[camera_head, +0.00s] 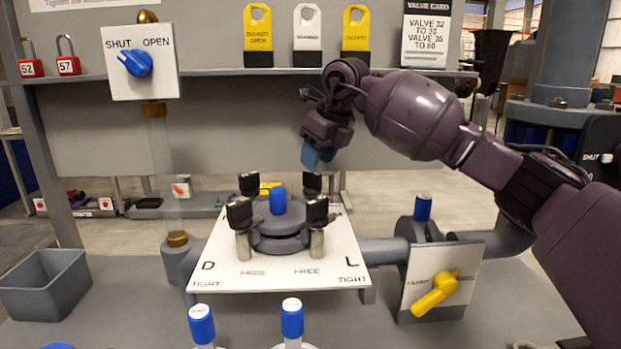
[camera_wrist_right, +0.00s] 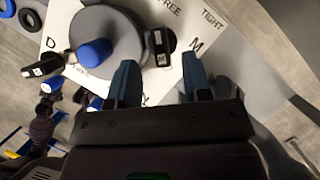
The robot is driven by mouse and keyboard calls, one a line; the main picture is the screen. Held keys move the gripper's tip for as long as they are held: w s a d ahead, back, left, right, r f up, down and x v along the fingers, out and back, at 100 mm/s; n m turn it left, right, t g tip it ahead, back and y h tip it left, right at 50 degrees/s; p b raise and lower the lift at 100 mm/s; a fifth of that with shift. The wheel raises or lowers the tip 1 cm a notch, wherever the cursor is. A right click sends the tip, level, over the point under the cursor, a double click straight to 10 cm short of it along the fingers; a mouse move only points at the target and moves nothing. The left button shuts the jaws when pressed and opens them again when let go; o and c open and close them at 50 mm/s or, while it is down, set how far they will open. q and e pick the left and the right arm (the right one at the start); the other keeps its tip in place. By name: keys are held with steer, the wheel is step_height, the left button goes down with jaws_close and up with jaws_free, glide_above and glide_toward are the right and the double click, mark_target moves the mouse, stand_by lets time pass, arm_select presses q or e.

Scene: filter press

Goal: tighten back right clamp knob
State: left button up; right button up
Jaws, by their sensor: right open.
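The clamp plate (camera_head: 215,250) is a white board with letters and TIGHT and FREE marks. On it a round grey lid (camera_head: 278,222) with a blue cap (camera_head: 278,201) stands among several black clamp knobs. The back right clamp knob (camera_head: 311,182) is at the lid's far right edge. My right gripper (camera_head: 318,157) hangs just above and behind that knob, blue fingers pointing down. In the right wrist view its fingers (camera_wrist_right: 160,85) are apart with nothing between them. My left gripper does not show.
The front right knob (camera_head: 318,213) and front left knob (camera_head: 240,214) stand nearer. A valve with a yellow handle (camera_head: 435,293) is at right. A shelf (camera_head: 210,73) with tags runs behind. A grey bin (camera_head: 45,285) sits at left. Two blue-capped items stand in front.

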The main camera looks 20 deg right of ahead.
mark_target(312, 174)
steer(key=x, duration=0.4)
steer(key=shift+d+f+b, duration=0.1)
steer(key=shift+f+b, duration=0.05)
steer(key=shift+b, duration=0.2)
steer(key=shift+w+f, duration=0.1)
steer(key=shift+f, duration=0.2)
steer(key=shift+c, duration=0.3)
jaws_close()
steer(key=shift+r, duration=0.1)
